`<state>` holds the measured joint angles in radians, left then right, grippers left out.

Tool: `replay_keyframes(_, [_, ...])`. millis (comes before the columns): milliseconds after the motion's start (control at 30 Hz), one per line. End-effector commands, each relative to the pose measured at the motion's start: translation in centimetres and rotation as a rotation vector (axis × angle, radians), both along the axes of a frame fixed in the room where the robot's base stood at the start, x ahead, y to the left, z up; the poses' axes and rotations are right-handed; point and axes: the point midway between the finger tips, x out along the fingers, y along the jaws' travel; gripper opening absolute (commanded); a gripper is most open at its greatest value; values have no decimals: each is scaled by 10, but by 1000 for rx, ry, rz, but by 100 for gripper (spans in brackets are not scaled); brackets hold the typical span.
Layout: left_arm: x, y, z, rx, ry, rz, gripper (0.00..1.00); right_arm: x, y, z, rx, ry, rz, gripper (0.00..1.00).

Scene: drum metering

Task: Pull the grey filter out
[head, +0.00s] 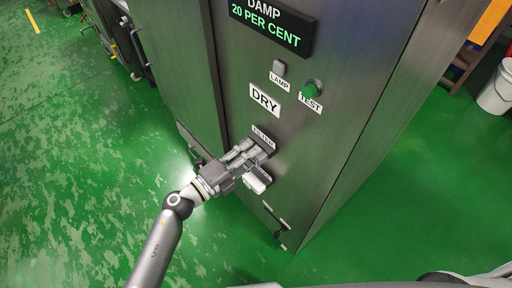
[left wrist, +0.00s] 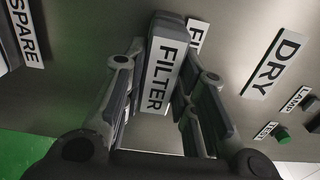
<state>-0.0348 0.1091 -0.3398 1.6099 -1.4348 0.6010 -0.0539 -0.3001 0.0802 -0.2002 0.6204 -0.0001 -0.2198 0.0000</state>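The grey filter (left wrist: 163,75) is a block with a white FILTER label on its front. It sits at the steel cabinet's face, between the fingers of my left gripper (left wrist: 160,85) in the left wrist view. The fingers flank the block closely on both sides; I cannot tell whether they press on it. In the head view my left gripper (head: 257,150) reaches the cabinet just below the DRY label and covers much of the filter. A small FILTER plate (head: 263,137) shows beside the fingertips. My right gripper is not in view.
The steel cabinet (head: 330,150) carries a display (head: 270,24) reading DAMP 20 PER CENT, a DRY label (head: 265,99), a lamp (head: 279,67) and a green TEST button (head: 312,88). A SPARE label (left wrist: 25,35) is at left in the wrist view. Green floor (head: 80,150) is open at left.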

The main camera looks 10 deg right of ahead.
Motion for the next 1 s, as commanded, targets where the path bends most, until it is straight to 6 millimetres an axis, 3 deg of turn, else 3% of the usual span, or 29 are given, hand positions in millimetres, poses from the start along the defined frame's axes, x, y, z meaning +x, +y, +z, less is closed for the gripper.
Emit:
replay_keyframes(33, [0, 0, 0, 1, 1, 0, 13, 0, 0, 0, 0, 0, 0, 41])
replay_keyframes(133, [0, 0, 0, 1, 1, 0, 0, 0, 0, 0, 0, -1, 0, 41])
replay_keyframes(1000, [-13, 18, 0, 1, 1, 0, 0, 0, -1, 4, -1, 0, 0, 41])
